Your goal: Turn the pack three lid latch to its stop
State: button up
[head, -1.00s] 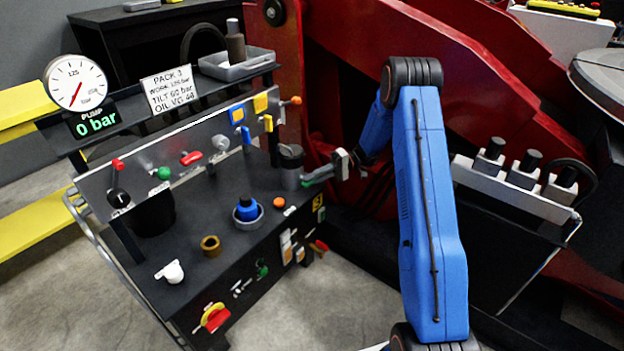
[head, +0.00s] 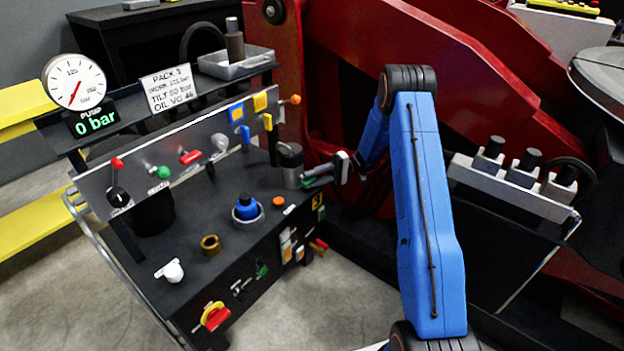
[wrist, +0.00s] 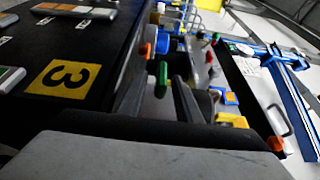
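The pack three bench (head: 215,285) fills the left half of the head view, with a yellow "3" plate (head: 318,201) near its right corner. The plate is large in the wrist view (wrist: 70,78). I cannot tell for certain which of the small handles is the lid latch. My gripper (head: 314,181) is beside a grey cylinder (head: 290,165) at the bench's back right corner.
A panel with red, green, blue and yellow handles (head: 190,158) runs along the back of the bench. A blue cap (head: 246,208), brass ring (head: 210,244) and white fitting (head: 172,271) are on top. The gauge (head: 74,82) sits by a "0 bar" display. Red machine arms (head: 440,60) rise behind.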

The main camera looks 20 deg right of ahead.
jog(key=v, duration=1.2)
dwell(0.4)
jog(key=s+a+r+h, duration=0.5)
jog(key=s+r, duration=0.5)
jog(key=s+a+r+h, duration=0.4)
jog(key=s+a+r, duration=0.1)
jog(key=s+r, duration=0.55)
jog(key=s+d+r+m+t+h, duration=0.1)
jog(key=s+t+h, duration=0.3)
jog(key=s, duration=0.9)
jog(key=s+d+r+m+t+h, duration=0.1)
jog(key=s+d+r+t+h, duration=0.2)
jog(key=s, duration=1.1)
jog(key=shift+m+t+h, duration=0.3)
jog(key=shift+t+h, duration=0.5)
jog(key=shift+t, duration=0.3)
